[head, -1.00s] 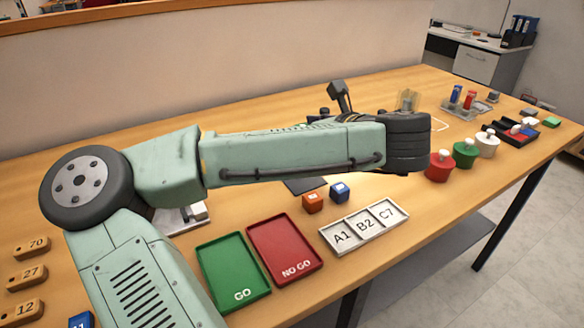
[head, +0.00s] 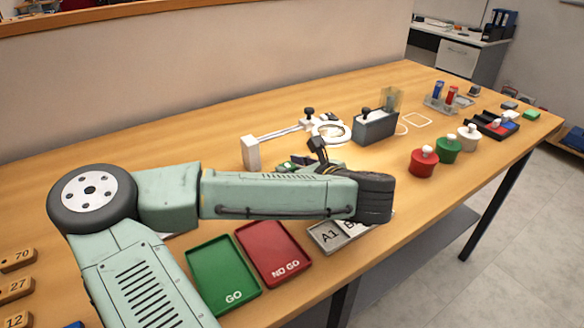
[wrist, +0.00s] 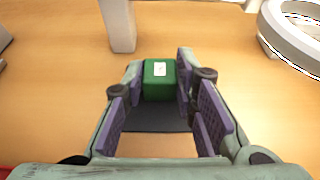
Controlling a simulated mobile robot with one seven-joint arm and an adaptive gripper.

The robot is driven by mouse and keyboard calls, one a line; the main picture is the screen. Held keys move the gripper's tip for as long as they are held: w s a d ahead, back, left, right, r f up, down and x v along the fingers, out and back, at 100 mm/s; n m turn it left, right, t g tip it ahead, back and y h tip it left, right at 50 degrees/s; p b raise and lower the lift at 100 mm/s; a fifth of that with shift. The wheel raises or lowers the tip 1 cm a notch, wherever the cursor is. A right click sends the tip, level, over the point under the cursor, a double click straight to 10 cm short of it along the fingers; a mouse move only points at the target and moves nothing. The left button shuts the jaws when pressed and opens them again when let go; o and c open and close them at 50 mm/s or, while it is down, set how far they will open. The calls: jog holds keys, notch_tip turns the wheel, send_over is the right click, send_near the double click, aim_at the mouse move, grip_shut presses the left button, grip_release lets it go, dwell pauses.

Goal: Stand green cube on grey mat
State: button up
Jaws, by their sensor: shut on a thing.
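The green cube (wrist: 159,80) with a small white label is between the fingertips of my gripper (wrist: 158,84) in the wrist view. The gripper is shut on it. The dark grey mat (wrist: 156,119) lies on the table between the fingers, nearer the camera in the picture than the cube. I cannot tell whether the cube touches the mat or table. In the head view my forearm hides the mat and most of the gripper.
A white magnifier stand (head: 250,152) with a ring lens stands just behind my gripper. A grey box (head: 374,127) is to its right.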

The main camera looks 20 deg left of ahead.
jog(key=shift+f, duration=0.2)
jog(key=o, duration=0.9)
jog(key=shift+c, duration=0.2)
jog(key=shift+r, duration=0.2)
jog(key=shift+d, duration=0.1)
jog(key=b+v, duration=0.2)
jog(key=v, duration=1)
jog(key=shift+r, duration=0.1)
